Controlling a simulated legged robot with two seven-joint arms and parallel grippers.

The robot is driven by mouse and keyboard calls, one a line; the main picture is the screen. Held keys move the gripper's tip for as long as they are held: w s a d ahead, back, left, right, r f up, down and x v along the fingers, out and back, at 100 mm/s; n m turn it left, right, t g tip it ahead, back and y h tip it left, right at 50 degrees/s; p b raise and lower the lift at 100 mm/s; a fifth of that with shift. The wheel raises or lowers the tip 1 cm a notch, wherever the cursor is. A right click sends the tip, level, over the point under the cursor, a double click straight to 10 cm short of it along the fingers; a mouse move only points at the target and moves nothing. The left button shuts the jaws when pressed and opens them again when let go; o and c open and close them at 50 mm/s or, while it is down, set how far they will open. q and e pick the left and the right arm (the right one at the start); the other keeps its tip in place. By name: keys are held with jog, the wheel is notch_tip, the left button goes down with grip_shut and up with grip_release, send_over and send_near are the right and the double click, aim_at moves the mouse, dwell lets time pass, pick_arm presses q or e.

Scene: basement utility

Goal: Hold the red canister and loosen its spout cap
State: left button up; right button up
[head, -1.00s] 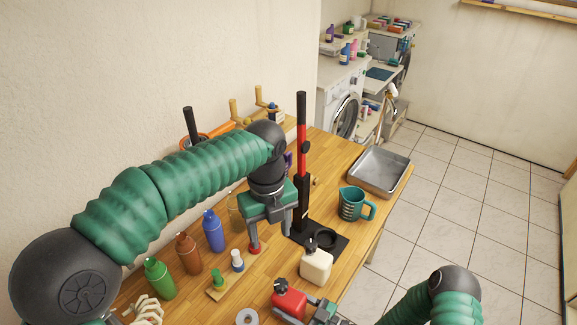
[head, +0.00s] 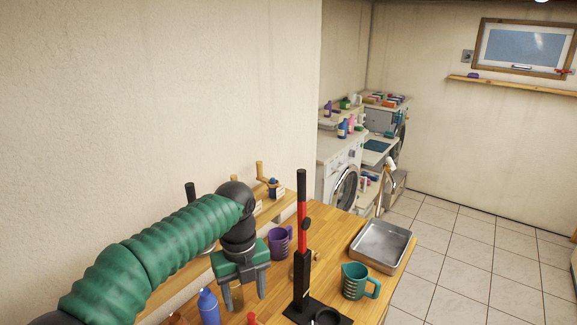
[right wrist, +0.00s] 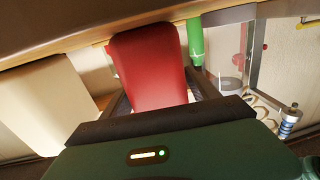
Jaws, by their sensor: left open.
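The red canister (right wrist: 150,65) shows in the right wrist view, between the two fingers of my right gripper (right wrist: 160,90). Both fingers lie against its sides, so the gripper appears shut on it. Its spout cap cannot be seen in either current view. In the head view my left gripper (head: 247,286) is open and empty, pointing down above the wooden workbench near the purple mug. The canister and my right gripper are outside the head view.
A black-and-red post (head: 302,230) stands right of my left gripper. Around it are a teal jug (head: 355,281), a metal tray (head: 383,246), a purple mug (head: 280,241) and a blue bottle (head: 208,308). A cream container (right wrist: 45,100) is beside the canister.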

jog(key=shift+o, duration=1)
